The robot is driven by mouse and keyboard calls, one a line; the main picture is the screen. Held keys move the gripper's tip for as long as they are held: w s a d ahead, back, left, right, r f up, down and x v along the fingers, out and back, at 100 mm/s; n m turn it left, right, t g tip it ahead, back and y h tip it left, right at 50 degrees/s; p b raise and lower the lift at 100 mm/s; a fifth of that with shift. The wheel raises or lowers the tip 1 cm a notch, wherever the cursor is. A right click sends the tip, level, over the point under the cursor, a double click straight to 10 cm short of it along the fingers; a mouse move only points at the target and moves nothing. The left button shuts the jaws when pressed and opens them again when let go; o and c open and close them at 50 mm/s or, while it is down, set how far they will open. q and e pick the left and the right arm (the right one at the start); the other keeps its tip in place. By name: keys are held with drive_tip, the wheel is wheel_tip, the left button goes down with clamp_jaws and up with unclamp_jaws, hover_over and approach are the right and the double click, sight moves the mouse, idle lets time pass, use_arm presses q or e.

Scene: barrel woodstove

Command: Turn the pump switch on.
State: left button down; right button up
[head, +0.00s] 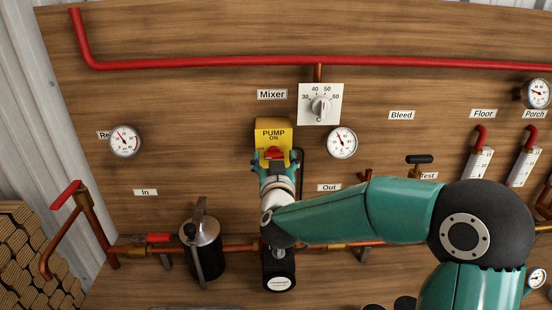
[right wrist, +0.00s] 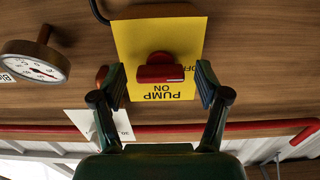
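The pump switch is a red knob (head: 274,153) on a yellow plate (head: 273,132) marked PUMP ON, left of centre in the head view. In the right wrist view the red knob (right wrist: 160,72) sits on the yellow plate (right wrist: 133,42), upside down, with its bar lying across the picture and a pale mark near its right end. The word OFF is partly hidden by a finger. My right gripper (head: 276,159) is in front of the plate. In the right wrist view its fingers stand open on both sides of the knob (right wrist: 159,76), with gaps visible. My left gripper is out of view.
A white mixer dial (head: 333,93) and a round gauge (head: 342,143) are right of the switch. A red pipe (head: 200,65) runs above. A black and silver canister (head: 206,262) and a pump body (head: 279,275) are below. My right arm covers part of the lower panel.

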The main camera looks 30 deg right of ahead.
drive_tip(key=c, duration=1.1)
drive_tip(key=shift+o, duration=0.2)
drive_tip(key=shift+d, duration=0.1)
drive_tip(key=shift+f+m+b, duration=0.15)
drive_tip(key=shift+m+b, duration=3.75)
drive_tip(key=shift+m, duration=0.65)
drive_tip(key=shift+f+m+b, duration=0.1)
drive_tip(key=shift+m+b, duration=3.8)
drive_tip(key=shift+m, duration=0.65)
